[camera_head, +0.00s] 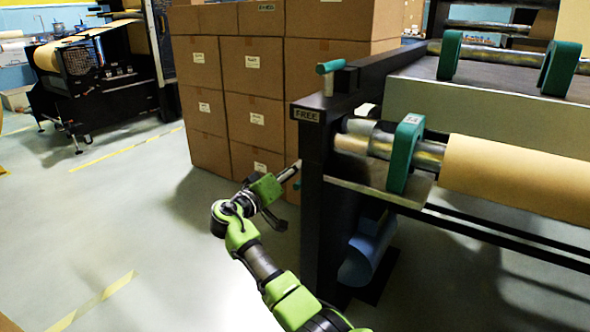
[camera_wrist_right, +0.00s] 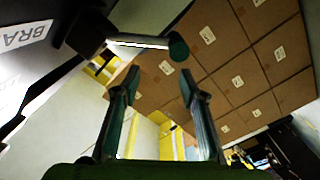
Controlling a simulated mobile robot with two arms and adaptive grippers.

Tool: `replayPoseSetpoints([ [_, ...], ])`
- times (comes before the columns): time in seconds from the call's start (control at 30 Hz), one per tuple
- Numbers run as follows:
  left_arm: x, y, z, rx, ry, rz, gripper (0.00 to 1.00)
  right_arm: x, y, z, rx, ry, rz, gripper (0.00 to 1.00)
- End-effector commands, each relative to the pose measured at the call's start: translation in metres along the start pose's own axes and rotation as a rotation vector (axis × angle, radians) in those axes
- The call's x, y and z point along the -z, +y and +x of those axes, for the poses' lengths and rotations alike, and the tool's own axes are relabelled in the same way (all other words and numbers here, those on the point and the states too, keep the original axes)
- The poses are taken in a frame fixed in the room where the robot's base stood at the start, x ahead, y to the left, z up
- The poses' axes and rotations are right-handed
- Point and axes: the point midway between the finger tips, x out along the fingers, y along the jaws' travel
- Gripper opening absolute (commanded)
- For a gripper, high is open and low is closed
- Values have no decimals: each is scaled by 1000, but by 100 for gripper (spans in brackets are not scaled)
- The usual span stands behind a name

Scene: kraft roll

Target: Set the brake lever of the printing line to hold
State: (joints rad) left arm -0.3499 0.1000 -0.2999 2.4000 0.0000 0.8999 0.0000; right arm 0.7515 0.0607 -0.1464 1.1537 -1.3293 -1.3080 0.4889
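The brake lever shows in the right wrist view as a metal rod running from a dark hub (camera_wrist_right: 88,32) to a round teal knob (camera_wrist_right: 178,47). A white plate (camera_wrist_right: 22,35) starting "BRA" is beside the hub. My right gripper (camera_wrist_right: 159,82) is open, its fingers apart with nothing between them; the knob appears above and beyond the tips. In the head view my right gripper (camera_head: 282,192) is left of the dark machine post, which carries a plate reading "FREE" (camera_head: 307,115). A pale rod beside the gripper may be the lever; contact is unclear. My left gripper is not in view.
Stacked cardboard boxes (camera_head: 222,80) stand behind the gripper. The printing line has a kraft roll (camera_head: 520,180) and teal brackets (camera_head: 404,152). A teal-topped handle (camera_head: 330,66) sits above the post. Floor to the left is clear, with yellow tape (camera_head: 100,300).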

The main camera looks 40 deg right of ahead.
Motion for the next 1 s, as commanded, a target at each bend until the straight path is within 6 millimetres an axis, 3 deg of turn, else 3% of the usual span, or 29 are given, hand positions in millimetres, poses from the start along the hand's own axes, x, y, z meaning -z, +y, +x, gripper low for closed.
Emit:
replayPoseSetpoints([
  [0.2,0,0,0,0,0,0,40,-1,-2,-50,5,0,1,39],
  [0.4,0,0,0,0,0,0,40,-1,-1,-84,3,-1,0,39],
  [0.6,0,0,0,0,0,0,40,-1,-1,-99,1,-2,0,39],
  [1.0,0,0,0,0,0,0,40,-1,-1,-100,0,-2,-1,39],
])
